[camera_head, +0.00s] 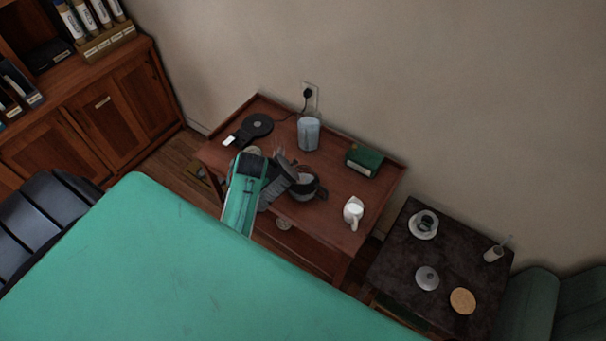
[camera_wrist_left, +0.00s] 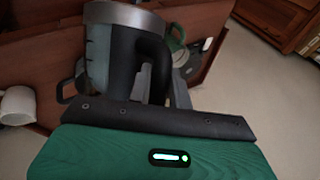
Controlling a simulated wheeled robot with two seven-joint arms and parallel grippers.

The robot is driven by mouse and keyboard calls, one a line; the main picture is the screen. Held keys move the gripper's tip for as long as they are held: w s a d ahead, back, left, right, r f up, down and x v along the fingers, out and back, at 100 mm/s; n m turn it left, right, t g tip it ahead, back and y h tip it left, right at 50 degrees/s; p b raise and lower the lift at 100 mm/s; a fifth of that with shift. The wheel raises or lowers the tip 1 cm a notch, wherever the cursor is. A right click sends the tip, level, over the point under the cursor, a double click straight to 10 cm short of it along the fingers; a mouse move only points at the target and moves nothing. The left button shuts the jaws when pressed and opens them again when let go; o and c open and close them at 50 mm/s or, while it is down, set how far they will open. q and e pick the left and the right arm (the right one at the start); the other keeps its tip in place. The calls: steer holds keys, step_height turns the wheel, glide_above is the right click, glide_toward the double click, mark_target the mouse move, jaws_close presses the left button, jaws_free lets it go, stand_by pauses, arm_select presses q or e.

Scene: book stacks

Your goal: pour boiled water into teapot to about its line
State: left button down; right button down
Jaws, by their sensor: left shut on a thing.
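My left gripper (camera_head: 270,190) is shut on the black handle (camera_wrist_left: 146,60) of a kettle. In the head view the dark kettle (camera_head: 287,170) is held above the front of the wooden table, right beside and partly over the teapot (camera_head: 308,186). The wrist view shows the kettle's steel rim (camera_wrist_left: 125,17) and a pale see-through strip on its side. The teapot is a round pot with a dark handle; the kettle partly hides it. Its line and water level cannot be made out, nor can any stream of water. My right gripper is out of view.
The wooden table (camera_head: 340,240) also bears a black round kettle base (camera_head: 257,124), a bluish clear container (camera_head: 308,134), a green box (camera_head: 364,158) and a white jug (camera_head: 353,211). A dark side table (camera_head: 395,255) holds a cup on a saucer, a grey lid (camera_head: 427,278) and a round coaster (camera_head: 462,300).

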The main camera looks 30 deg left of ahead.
arm_select(q)
steer(key=shift+w+d+r+g+y, duration=0.2)
steer(key=shift+w+r+g, duration=0.1)
steer(key=shift+r, duration=0.2)
steer(key=shift+w+d+r+g+y, duration=0.15)
steer(key=shift+w+r+g, duration=0.15)
steer(key=shift+r, duration=0.2)
stand_by(2.7)
